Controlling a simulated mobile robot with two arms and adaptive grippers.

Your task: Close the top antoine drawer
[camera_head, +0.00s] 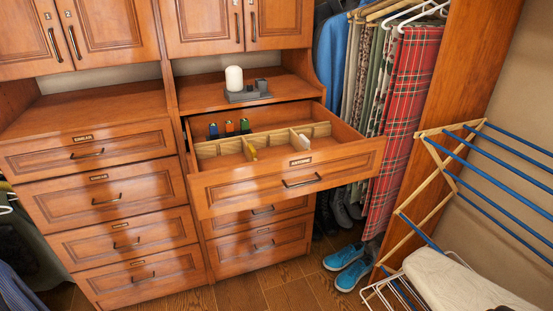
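The top drawer (290,180) of the right-hand wooden cabinet column is pulled well out. Its small label plate (300,162) seems to read "Antoine". A dark handle (301,181) sits on its front. Inside, a light wooden divider (262,139) splits off compartments. Several small coloured items (229,128) stand at the back left, and a few small things lie in the front compartments. Neither of my grippers is in view.
The drawers below and the left column's drawers (85,151) are shut. A white candle (234,79) stands on a grey tray above the open drawer. Hanging clothes (405,110) and blue shoes (343,257) are to its right. A drying rack (470,165) stands at far right. Some floor (290,290) is clear.

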